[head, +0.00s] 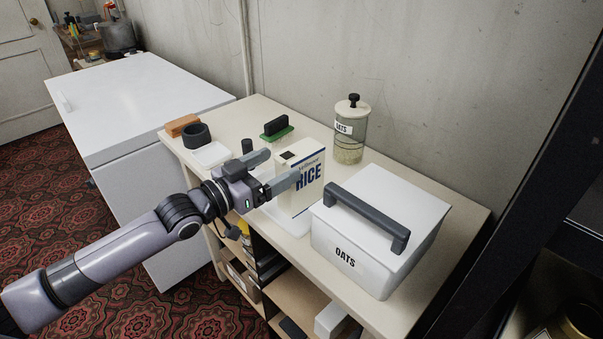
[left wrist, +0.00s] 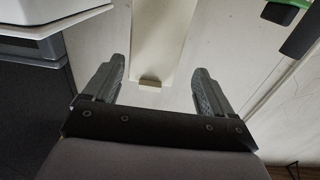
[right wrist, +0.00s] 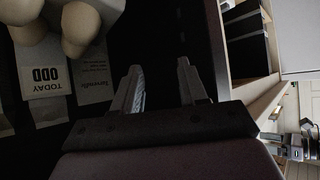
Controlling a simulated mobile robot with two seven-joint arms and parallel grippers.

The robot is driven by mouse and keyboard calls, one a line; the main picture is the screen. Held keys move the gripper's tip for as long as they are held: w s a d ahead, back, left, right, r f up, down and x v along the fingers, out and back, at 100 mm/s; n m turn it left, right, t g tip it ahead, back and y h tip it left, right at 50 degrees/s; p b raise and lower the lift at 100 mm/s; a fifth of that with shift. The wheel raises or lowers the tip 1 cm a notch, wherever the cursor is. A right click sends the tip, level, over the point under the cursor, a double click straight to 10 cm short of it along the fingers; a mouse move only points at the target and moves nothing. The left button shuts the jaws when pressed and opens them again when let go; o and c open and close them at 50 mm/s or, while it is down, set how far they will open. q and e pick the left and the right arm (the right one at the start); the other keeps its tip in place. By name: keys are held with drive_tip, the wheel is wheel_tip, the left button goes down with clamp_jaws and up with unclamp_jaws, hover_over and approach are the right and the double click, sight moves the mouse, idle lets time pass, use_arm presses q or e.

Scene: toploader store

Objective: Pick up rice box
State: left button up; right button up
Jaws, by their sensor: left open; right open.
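The rice box (head: 308,183) is a cream carton with blue RICE lettering, upright on the shelf top in the head view. My left gripper (head: 284,164) is open at its left side, with the near finger overlapping the box in the picture. I cannot tell whether it touches. In the left wrist view a pale upright panel (left wrist: 165,40), which looks like the box, lies between the open fingers (left wrist: 160,75). My right gripper (right wrist: 158,65) is open and empty in the right wrist view, out of the head view.
A white OATS bin (head: 345,262) with a dark handle stands close right of the box. A white freezer (head: 140,95) is at left. Labelled goods (right wrist: 43,78) lie left of my right gripper.

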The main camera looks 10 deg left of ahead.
sight(300, 156)
use_arm(q)
drive_tip(key=b+x, duration=0.1)
drive_tip(key=x, duration=0.2)
drive_tip(key=b+x, duration=0.2)
drive_tip(key=shift+d+f, duration=0.2)
drive_tip(key=shift+d, duration=0.35)
drive_tip(key=shift+w+d+r, duration=0.1)
drive_tip(key=shift+w+d, duration=0.15)
drive_tip(key=shift+w, duration=0.1)
clamp_jaws()
drive_tip(key=shift+r, duration=0.2)
